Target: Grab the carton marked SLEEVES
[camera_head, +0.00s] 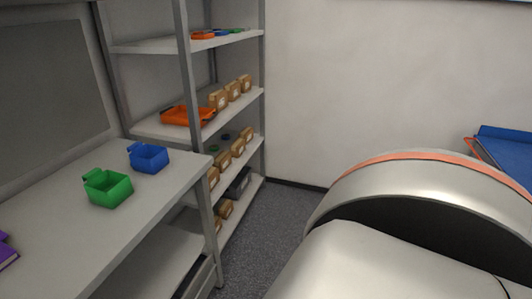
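Several small brown cartons stand on the grey shelf rack. A row of them (233,92) is on the middle shelf, another row (238,147) is on the shelf below, and more (224,209) are near the bottom. Their pale labels are too small to read, so I cannot tell which is marked SLEEVES. Neither of my grippers is in view. A large part of my own arm, silver with an orange band, fills the lower right.
A grey table (60,222) at the left carries a green bin (108,188) and a blue bin (149,158). An orange tray (187,116) sits on the middle shelf. A blue surface (505,150) is at the far right. Dark floor (262,225) is open beside the rack.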

